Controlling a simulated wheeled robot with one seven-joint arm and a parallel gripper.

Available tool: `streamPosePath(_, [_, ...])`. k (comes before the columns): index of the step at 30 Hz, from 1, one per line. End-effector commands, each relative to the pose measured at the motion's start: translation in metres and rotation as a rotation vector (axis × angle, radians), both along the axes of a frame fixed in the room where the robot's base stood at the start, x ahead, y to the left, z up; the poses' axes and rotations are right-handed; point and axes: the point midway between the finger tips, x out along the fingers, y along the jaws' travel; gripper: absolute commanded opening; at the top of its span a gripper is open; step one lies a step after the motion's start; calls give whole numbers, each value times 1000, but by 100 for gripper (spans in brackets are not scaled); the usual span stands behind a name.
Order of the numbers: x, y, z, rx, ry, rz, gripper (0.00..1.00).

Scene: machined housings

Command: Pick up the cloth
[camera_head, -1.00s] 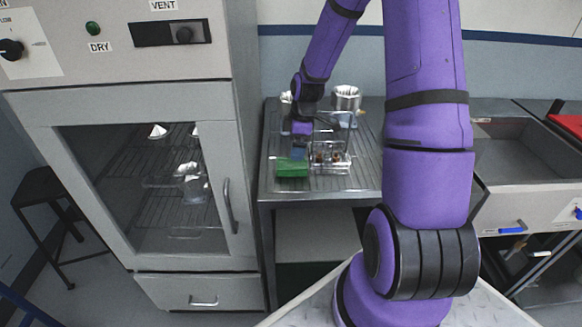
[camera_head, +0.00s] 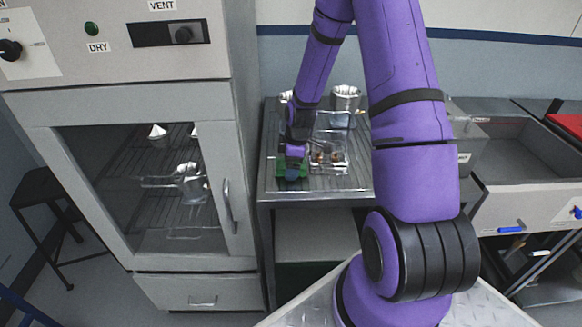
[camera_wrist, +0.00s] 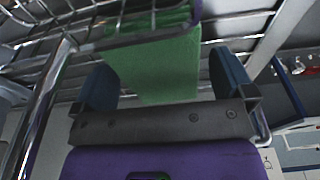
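The green cloth (camera_head: 281,170) lies on the slatted metal table top (camera_head: 350,184), near its front left. My gripper (camera_head: 292,172) is over it in the head view and covers part of it. In the wrist view the cloth (camera_wrist: 158,66) hangs or lies as a flat green piece between the two blue fingers of my gripper (camera_wrist: 164,80). Whether the cloth's far part is folded is hidden by the wire rack in front.
A wire rack (camera_head: 341,160) with small brown items stands just right of the cloth. A metal cup (camera_head: 346,98) stands at the back. A glass-door oven (camera_head: 238,150) rises close on the left.

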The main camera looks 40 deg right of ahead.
Motion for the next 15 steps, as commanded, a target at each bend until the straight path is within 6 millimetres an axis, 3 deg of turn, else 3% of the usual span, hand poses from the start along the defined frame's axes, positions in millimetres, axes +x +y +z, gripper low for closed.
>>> streamPosePath(1, [0, 0, 0, 0, 0, 0, 91])
streamPosePath(6, [0, 0, 0, 0, 0, 0, 52])
streamPosePath(15, [0, 0, 1, 0, 0, 0, 49])
